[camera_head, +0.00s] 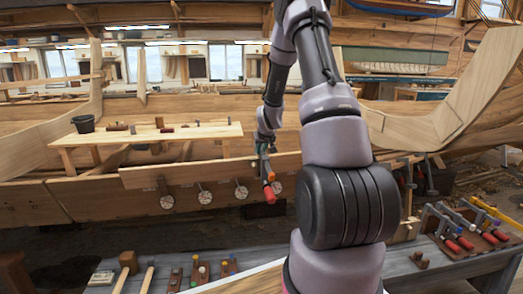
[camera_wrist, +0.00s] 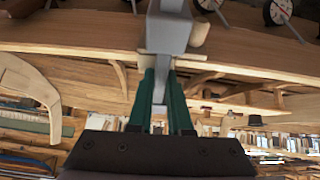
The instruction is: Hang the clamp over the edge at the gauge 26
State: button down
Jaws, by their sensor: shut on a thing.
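My gripper (camera_head: 264,150) is shut on a grey clamp (camera_wrist: 169,32), and its red handle (camera_head: 269,193) hangs below. In the wrist view my green fingers (camera_wrist: 160,90) close on the clamp's grey body. The clamp is at the hull plank (camera_head: 147,178), near its upper edge; I cannot tell whether it touches the plank. Round white gauges hang in a row along the plank: a left one (camera_head: 167,202), others (camera_head: 205,197) (camera_head: 241,192), and one (camera_head: 277,187) partly behind the clamp. Their numbers are too small to read. Two gauges show in the wrist view (camera_wrist: 277,12).
A bench (camera_head: 425,262) at the lower right holds more red-handled clamps (camera_head: 452,246). A bench (camera_head: 105,279) at the front holds mallets and small tools. A plank table (camera_head: 205,133) with a dark bucket (camera_head: 84,123) stands behind the plank. My arm hides part of the hull to the right.

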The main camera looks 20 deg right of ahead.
jog(key=shift+s+f, duration=0.2)
jog(key=shift+s, duration=0.05)
dwell(0.5)
jog(key=c, duration=0.8)
grip_release()
jog(key=shift+o, duration=0.2)
jog(key=shift+s, duration=0.1)
jog(key=v, duration=1)
jog(key=shift+s+r, duration=0.2)
jog(key=shift+r, duration=0.15)
jog(key=shift+a, duration=0.15)
